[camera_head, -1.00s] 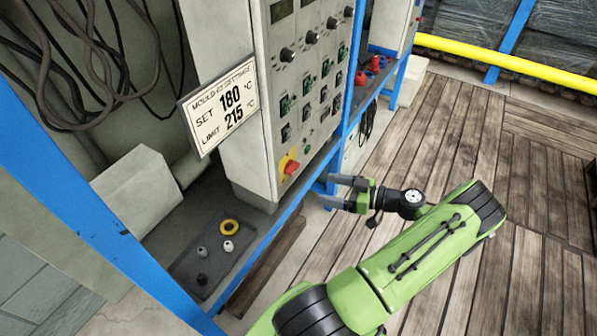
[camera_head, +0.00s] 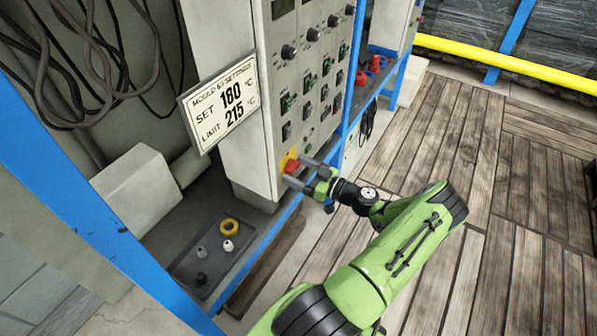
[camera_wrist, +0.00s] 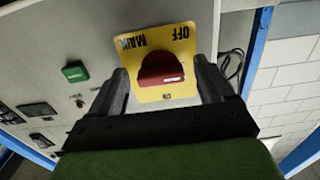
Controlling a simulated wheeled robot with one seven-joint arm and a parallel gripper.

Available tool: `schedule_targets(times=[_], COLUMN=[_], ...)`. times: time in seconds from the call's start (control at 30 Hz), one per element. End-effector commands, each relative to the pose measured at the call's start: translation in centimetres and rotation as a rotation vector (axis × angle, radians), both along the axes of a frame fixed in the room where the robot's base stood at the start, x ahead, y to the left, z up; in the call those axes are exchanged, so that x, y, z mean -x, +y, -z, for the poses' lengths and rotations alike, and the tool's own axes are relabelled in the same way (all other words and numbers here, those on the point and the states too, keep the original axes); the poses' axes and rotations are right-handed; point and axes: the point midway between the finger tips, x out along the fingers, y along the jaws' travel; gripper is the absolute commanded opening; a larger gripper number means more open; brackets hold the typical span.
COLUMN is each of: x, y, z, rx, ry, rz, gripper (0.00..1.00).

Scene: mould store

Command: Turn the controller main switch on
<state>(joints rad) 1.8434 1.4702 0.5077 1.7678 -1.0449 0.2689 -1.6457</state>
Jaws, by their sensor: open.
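The main switch is a red knob (camera_wrist: 161,70) on a yellow plate (camera_wrist: 158,43) marked MAIN, OFF and ON. It is low on the front of the grey controller cabinet (camera_head: 226,160), and the yellow plate also shows in the head view (camera_head: 288,160). My gripper (camera_head: 298,172) is open in front of the switch. In the wrist view its two fingers (camera_wrist: 163,85) stand on either side of the red knob, with a gap on each side. I cannot tell how deep the fingertips reach around the knob. The lower part of the plate lies close to my gripper body.
A green button (camera_wrist: 75,72) and a keyhole are beside the switch. Several knobs and toggles fill the panel above. A settings sign (camera_head: 219,103) juts out left. A grey tray (camera_head: 195,282) with small parts lies on the shelf. A blue post (camera_head: 350,115) stands right of the cabinet.

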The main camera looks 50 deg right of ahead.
Motion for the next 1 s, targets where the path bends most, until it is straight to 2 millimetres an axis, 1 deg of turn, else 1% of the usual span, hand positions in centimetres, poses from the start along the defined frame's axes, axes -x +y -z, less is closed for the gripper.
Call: schedule_targets(times=[0.1,0.27,0.6,0.63,0.87,1.0], x=[-0.33,-0.30,-0.26,-0.26,-0.26,-0.26], y=[0.03,0.02,0.01,0.01,0.02,0.03], z=[-0.01,-0.02,-0.03,-0.03,-0.02,-0.01], rx=[0.000,0.000,0.000,0.000,-0.020,-0.068], ry=[0.000,0.000,0.000,0.000,0.003,0.007], rz=[0.000,0.000,0.000,0.000,0.000,0.000], gripper=[0.81,0.81,0.29,0.25,0.25,0.25])
